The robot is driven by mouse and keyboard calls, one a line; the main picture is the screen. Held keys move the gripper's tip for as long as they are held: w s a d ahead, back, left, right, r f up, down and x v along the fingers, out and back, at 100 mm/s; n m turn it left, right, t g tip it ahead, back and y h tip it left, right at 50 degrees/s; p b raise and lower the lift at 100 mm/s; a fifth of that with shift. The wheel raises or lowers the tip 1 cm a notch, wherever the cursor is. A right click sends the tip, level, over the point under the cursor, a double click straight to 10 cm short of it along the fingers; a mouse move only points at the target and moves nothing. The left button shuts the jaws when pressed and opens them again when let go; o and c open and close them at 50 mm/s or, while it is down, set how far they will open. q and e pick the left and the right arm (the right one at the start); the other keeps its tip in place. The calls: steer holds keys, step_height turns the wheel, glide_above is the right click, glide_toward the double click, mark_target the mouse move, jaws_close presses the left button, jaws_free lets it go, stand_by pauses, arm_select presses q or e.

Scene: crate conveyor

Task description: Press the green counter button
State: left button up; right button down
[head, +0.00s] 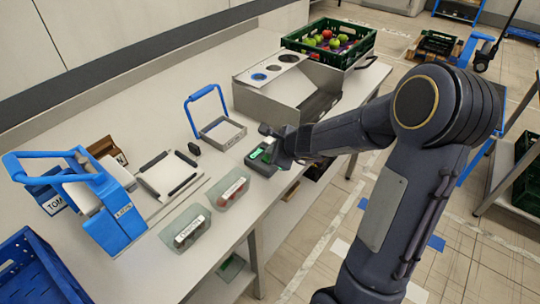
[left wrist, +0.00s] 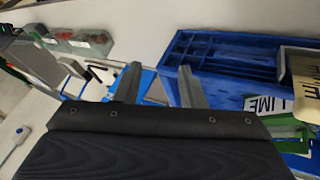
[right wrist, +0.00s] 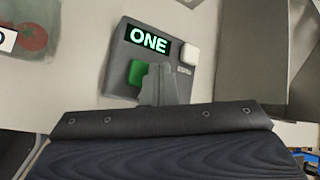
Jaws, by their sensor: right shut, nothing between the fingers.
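The counter (right wrist: 120,57) is a dark grey box on the table, with a lit display reading "ONE", a green button (right wrist: 136,72) and a white button (right wrist: 189,53). The counter also shows in the head view (head: 257,165), partly behind my right gripper (head: 274,143). In the right wrist view my right gripper (right wrist: 157,75) is shut and empty, its fingertips over the counter face, overlapping the right edge of the green button. I cannot tell whether they touch it. My left gripper (left wrist: 158,75) is open and empty in the left wrist view and out of the head view.
Two clear tubs (head: 186,228) stand left of the counter. A green crate of fruit (head: 365,47) is at the back. A blue crate (head: 38,270) is at front left.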

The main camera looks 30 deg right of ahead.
steer(key=shift+f, duration=0.2)
steer(key=shift+r, duration=0.1)
steer(key=shift+r+p, duration=0.85)
steer(key=shift+r, duration=0.05)
steer(key=shift+r, duration=0.1)
step_height(320, 180, up, 5)
steer(key=p, duration=0.5)
stand_by(0.5)
